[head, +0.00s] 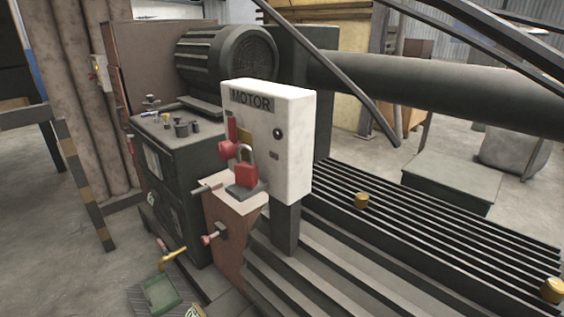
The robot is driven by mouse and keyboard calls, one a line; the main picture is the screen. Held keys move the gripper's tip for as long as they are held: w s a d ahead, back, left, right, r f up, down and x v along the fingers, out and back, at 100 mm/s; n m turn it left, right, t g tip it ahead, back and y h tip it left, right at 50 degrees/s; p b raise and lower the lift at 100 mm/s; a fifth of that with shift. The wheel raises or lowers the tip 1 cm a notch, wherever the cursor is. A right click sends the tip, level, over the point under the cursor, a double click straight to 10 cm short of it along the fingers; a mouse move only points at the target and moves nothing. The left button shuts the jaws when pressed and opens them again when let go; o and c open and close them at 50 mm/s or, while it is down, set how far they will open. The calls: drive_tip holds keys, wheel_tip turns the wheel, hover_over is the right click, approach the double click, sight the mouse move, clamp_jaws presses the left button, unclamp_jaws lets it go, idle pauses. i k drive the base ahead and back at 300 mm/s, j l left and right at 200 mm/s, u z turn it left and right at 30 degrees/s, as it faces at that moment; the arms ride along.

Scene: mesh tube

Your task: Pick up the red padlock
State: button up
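The red padlock (246,173) shows in the head view near the middle. It has a red body and a grey shackle on top. It appears upright, on or just above a small dark plate (246,190) in front of the white motor box (293,150). A red switch handle (230,140) is on the box face, just left of the padlock's shackle. I cannot tell whether the shackle is hooked on anything. My gripper is not in view.
A dark machine cabinet (178,195) with small parts on top stands to the left. A ribbed dark metal bed (430,235) with brass knobs (361,200) extends right. A thick dark cylinder (440,95) runs behind. A striped post (85,190) stands at left.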

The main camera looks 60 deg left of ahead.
sight(246, 174)
drive_tip(key=u, duration=1.6)
